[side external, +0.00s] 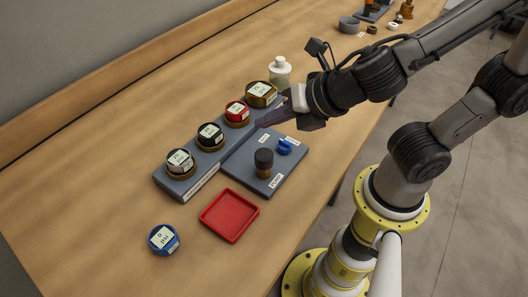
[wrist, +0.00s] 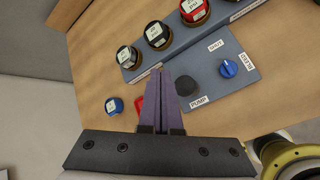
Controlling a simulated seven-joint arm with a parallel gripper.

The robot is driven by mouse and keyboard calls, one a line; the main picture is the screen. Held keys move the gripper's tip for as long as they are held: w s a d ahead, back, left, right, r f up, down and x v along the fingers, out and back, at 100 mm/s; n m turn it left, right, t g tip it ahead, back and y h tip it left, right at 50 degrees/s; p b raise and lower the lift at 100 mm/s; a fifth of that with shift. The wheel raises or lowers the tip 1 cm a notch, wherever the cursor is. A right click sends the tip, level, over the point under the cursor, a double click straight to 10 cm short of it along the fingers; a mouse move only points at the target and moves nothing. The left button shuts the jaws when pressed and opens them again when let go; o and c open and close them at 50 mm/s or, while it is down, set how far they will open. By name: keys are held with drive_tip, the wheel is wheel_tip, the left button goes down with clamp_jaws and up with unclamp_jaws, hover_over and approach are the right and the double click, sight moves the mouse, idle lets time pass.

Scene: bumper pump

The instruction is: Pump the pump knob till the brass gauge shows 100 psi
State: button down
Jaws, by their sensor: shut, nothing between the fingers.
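The black pump knob (side external: 264,157) stands upright on a brass-coloured stem on a grey plate, by a label reading PUMP; in the wrist view the knob (wrist: 187,85) is just right of my fingertips. The brass gauge (side external: 261,92) sits at the far end of the grey gauge rack; its display is too small to read. My gripper (side external: 259,122) is shut and empty, its purple fingers above the plate's rack side, apart from the knob. The fingers (wrist: 172,72) also show in the wrist view, where the brass gauge is not in sight.
A blue turn knob (side external: 284,147) sits beside the pump knob. Red (side external: 237,112), black (side external: 210,136) and silver (side external: 180,161) gauges share the rack (side external: 205,180). A red tray (side external: 229,216) and a loose blue gauge (side external: 163,239) lie nearer. A white bottle (side external: 280,70) stands behind.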

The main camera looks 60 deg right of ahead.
sight(264, 155)
drive_tip(key=shift+f, duration=3.15)
drive_tip(key=shift+f, duration=0.4)
drive_tip(key=shift+s+f, duration=0.1)
drive_tip(key=shift+f, duration=1.05)
idle(0.7)
drive_tip(key=shift+r, duration=1.5)
drive_tip(key=shift+r, duration=2.55)
